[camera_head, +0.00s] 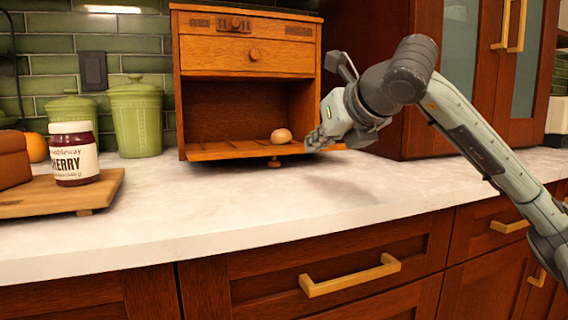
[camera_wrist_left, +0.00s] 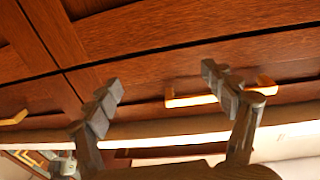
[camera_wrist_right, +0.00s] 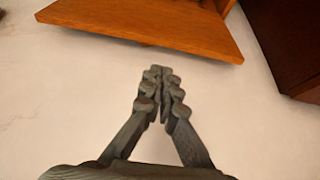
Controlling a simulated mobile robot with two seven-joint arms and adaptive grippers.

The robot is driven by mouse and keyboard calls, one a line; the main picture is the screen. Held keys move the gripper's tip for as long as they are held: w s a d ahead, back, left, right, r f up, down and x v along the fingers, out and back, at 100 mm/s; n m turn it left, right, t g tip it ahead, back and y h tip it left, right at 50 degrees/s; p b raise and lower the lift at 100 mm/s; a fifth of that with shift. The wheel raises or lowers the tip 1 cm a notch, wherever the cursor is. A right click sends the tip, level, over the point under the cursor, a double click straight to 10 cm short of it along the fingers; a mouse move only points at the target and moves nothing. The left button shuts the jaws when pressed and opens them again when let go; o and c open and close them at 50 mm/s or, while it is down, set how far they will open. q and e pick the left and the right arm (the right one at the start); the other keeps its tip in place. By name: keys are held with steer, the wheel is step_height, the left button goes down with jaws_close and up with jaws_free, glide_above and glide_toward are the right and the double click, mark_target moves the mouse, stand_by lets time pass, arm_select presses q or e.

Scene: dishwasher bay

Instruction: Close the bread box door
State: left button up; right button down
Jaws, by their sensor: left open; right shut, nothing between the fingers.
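The wooden bread box (camera_head: 247,57) stands on the counter against the tiled wall. Its door (camera_head: 225,151) is folded down and lies open at the front, a little above the counter, with a small knob (camera_head: 274,163) beneath it. A round bun (camera_head: 281,135) sits at the opening. My right gripper (camera_head: 314,142) is shut and empty at the right end of the door; in the head view I cannot tell whether it touches. In the right wrist view its fingertips (camera_wrist_right: 158,72) point toward the door's edge (camera_wrist_right: 140,28), apart from it. My left gripper (camera_wrist_left: 162,85) is open and empty, facing cabinet fronts.
A jam jar (camera_head: 74,155) stands on a wooden board (camera_head: 104,190) at the left. Green canisters (camera_head: 136,118) stand left of the bread box. A dark wooden cabinet (camera_head: 385,25) rises at the right. The white counter (camera_head: 225,205) before the door is clear.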

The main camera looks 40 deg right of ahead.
mark_target(297, 174)
steer(key=shift+w+d+f, duration=0.15)
steer(key=shift+w, duration=0.1)
steer(key=x, duration=0.7)
steer(key=shift+w+f, duration=0.25)
steer(key=shift+w, duration=0.05)
steer(key=shift+w+d+f, duration=0.15)
steer(key=shift+w+f, duration=0.05)
steer(key=shift+w, duration=0.25)
arm_select(q)
steer(key=shift+s+r, duration=0.2)
steer(key=shift+r, duration=0.1)
